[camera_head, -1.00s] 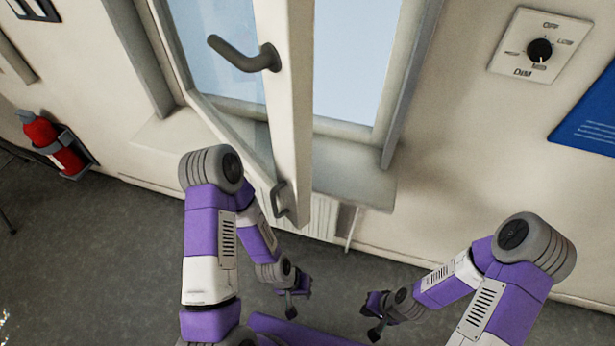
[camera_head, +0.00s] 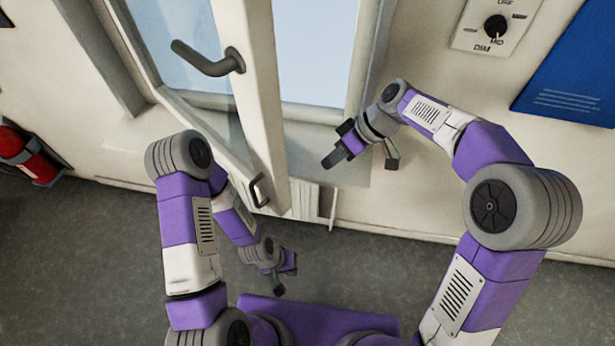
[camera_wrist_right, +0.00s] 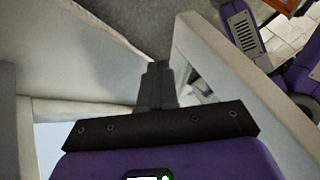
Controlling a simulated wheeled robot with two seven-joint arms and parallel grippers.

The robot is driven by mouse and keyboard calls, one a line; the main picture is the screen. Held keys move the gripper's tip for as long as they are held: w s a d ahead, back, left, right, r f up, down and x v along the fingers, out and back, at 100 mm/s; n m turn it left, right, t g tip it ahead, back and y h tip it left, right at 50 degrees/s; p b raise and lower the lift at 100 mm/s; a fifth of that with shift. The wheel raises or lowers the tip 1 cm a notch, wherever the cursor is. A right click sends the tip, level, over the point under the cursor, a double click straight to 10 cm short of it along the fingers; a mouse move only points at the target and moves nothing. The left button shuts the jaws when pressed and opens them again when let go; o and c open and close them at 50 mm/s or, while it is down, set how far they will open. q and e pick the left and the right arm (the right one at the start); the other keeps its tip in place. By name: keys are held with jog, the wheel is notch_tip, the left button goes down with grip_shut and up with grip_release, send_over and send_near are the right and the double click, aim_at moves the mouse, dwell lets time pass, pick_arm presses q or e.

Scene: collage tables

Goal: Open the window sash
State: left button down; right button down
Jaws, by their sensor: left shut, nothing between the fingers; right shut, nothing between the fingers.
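The white window sash (camera_head: 262,110) stands swung partly into the room, away from its frame (camera_head: 365,60). It carries a dark lever handle (camera_head: 208,62) and a small pull (camera_head: 259,190) near its lower edge. My right gripper (camera_head: 333,160) is shut and empty, just right of the sash's free edge and over the sill. In the right wrist view its fingers (camera_wrist_right: 157,84) point between pale surfaces, with what looks like the sash (camera_wrist_right: 235,85) on the right; contact cannot be told. My left gripper (camera_head: 280,284) is shut and empty, low above the floor, below the sash.
A dial panel (camera_head: 495,28) and a blue board (camera_head: 570,70) are on the right wall. A red extinguisher (camera_head: 28,158) hangs at left. The grey floor (camera_head: 100,270) is clear.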

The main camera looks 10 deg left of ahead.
jog(key=s+a+f+b, duration=0.1)
jog(key=s+a+f, duration=0.3)
jog(key=a+f, duration=0.3)
jog(key=shift+s+a+f, duration=0.4)
jog(key=shift+a, duration=0.05)
jog(key=shift+s+a, duration=0.1)
